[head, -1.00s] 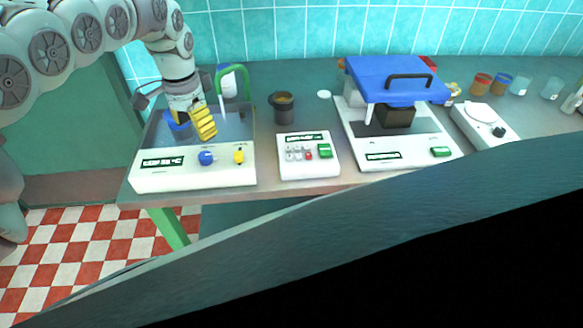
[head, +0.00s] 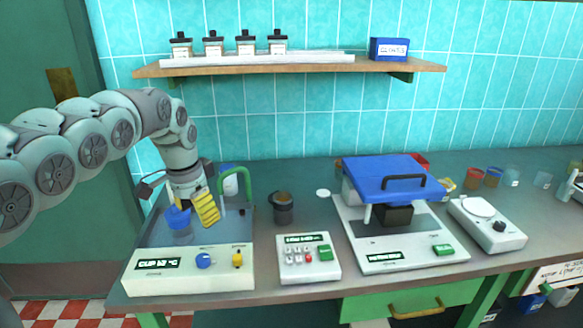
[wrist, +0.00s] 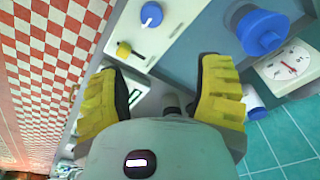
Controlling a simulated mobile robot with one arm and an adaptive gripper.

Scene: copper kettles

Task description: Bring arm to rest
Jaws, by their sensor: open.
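My gripper (head: 192,210), with yellow ridged fingers, hangs from my arm over the white device with the "CUP" display (head: 188,283) at the left of the bench. In the wrist view my gripper (wrist: 165,95) has its fingers wide apart with nothing between them. A blue-topped object (head: 178,218) stands in the device's basin, just left of the fingers. It also shows in the wrist view (wrist: 262,32), beyond the right finger and apart from it. My arm reaches in from the left, bent down at the wrist.
A green curved pipe (head: 236,178) and a dark cup (head: 283,208) stand right of my gripper. A button panel (head: 308,262) and a blue-lidded machine (head: 385,180) are further right. A shelf (head: 290,67) with jars hangs above.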

